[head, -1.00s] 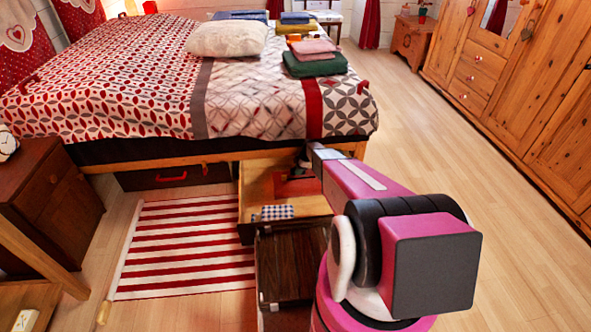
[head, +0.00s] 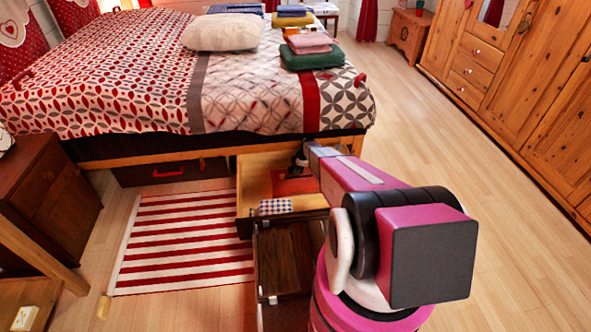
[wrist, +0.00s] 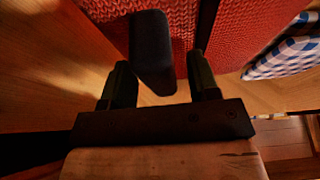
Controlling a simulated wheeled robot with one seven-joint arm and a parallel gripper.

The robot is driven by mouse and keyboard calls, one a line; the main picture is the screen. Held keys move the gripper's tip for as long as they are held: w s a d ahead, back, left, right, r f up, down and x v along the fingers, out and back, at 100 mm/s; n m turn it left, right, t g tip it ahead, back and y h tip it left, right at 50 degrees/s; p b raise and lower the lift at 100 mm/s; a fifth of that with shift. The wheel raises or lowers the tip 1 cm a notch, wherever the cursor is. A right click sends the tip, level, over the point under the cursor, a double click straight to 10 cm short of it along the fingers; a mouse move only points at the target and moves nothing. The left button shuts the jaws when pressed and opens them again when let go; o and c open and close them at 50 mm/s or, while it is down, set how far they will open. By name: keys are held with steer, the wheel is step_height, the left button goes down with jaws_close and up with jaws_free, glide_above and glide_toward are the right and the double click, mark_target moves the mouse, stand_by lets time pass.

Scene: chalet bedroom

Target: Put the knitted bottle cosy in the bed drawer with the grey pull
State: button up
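A red knitted piece, which looks like the bottle cosy (head: 292,186), lies in the open wooden bed drawer (head: 250,176). In the wrist view its red knit (wrist: 222,40) fills the top. A dark rounded block (wrist: 152,50), perhaps the bottle's neck, lies in front of the knit. My gripper (wrist: 160,75) is open, with its fingers on either side of this block and a gap at the right finger. In the head view my gripper (head: 300,160) is over the back of the drawer, partly hidden by my arm.
A blue-and-white checked cloth (head: 271,207) lies at the drawer's front. A dark wooden box (head: 285,262) stands directly before the drawer. A closed drawer with a red pull (head: 168,173) is left of it. The bed frame (head: 210,152) overhangs the back. Floor at right is clear.

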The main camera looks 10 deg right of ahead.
steer(key=v, duration=1.2)
steer(key=s+a+r+m+h, duration=0.1)
steer(key=s+r+m+h, duration=0.1)
steer(key=s+r+m, duration=0.7)
steer(key=s+a+r+m+h, duration=0.2)
steer(key=s+r+m, duration=0.7)
steer(key=s+r, duration=1.3)
steer(key=s, duration=0.8)
steer(key=shift+s+a, duration=0.15)
steer(key=shift+a, duration=0.05)
